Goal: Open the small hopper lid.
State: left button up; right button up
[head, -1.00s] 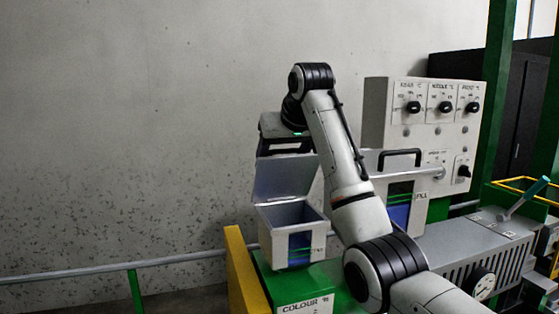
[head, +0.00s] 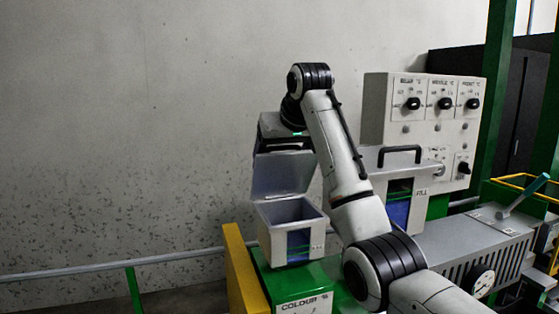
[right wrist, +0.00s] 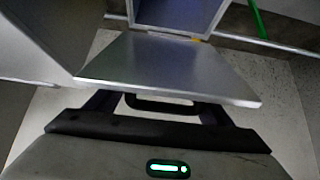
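The small hopper (head: 291,243) is a pale box with a blue window, on the green machine body. Its lid (head: 281,175) stands raised at the back, tilted up from the open top. In the right wrist view the lid (right wrist: 165,68) is a grey plate, with a black handle (right wrist: 165,105) beyond its near edge. My right gripper (right wrist: 155,106) has its two dark fingers wide apart, one near each end of the handle; I cannot tell whether they touch it. In the head view the raised lid hides the fingers. My left gripper is not in view.
A larger hopper (head: 400,205) with a black handle (head: 400,150) stands to the right, partly behind my right arm. A control panel (head: 425,115) with knobs rises behind it. A yellow plate (head: 244,270) stands left of the small hopper. The wall side at left is open.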

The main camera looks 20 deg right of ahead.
aim_at(290, 156)
jog(key=shift+s+a+r, duration=0.15)
jog(key=shift+s+r, duration=0.1)
jog(key=shift+r, duration=0.15)
jog(key=b+v, duration=0.1)
jog(key=v, duration=0.6)
jog(key=shift+f+b, duration=0.1)
jog(key=shift+b, duration=0.2)
jog(key=shift+b+v, duration=0.9)
jog(key=shift+b, duration=0.05)
jog(key=shift+s+r+b, duration=0.25)
jog(key=shift+r+b, duration=0.05)
jog(key=shift+c, duration=0.4)
